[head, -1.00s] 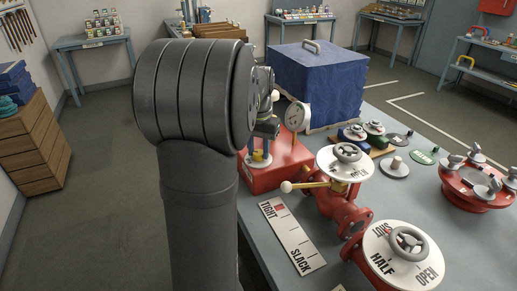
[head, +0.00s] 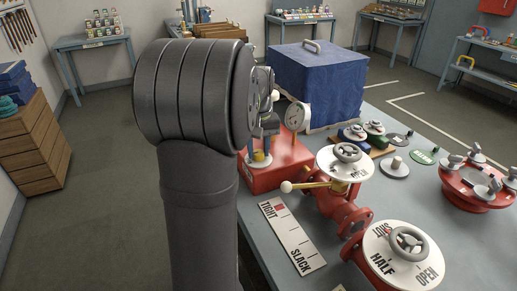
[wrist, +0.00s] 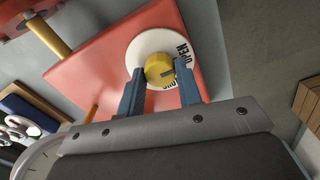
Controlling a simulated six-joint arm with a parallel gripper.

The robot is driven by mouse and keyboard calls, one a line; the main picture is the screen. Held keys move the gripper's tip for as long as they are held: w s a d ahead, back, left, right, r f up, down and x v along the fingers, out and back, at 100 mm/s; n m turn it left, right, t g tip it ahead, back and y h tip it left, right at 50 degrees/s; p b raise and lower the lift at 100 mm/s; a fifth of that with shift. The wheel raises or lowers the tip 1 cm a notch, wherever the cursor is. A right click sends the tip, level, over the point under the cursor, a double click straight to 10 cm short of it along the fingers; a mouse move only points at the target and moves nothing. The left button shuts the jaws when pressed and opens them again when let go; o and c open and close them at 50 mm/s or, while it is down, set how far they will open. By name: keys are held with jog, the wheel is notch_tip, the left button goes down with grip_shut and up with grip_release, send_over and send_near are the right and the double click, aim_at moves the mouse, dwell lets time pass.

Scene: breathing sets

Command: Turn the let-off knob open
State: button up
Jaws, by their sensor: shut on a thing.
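The let-off knob (wrist: 157,68) is a small yellow round knob on a white dial (wrist: 148,42), mounted on a red block (wrist: 105,60). My gripper (wrist: 159,74) has its blue fingers closed on both sides of the knob. The dial's word OPEN shows at the upper right. A second word below the knob is partly hidden by a finger. A dark line on the knob points right, between the two words. In the head view the knob (head: 260,156) shows low on the red block (head: 288,170), and my arm hides much of the gripper.
A blue covered box (head: 318,80) stands behind.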

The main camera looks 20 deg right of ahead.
aim_at(259, 152)
dwell(0.4)
jog(key=o, duration=1)
jog(key=shift+r, duration=0.1)
notch_tip(259, 152, up, 17)
jog(key=shift+r, duration=0.15)
notch_tip(259, 152, down, 18)
jog(key=shift+r, duration=0.25)
dwell(0.4)
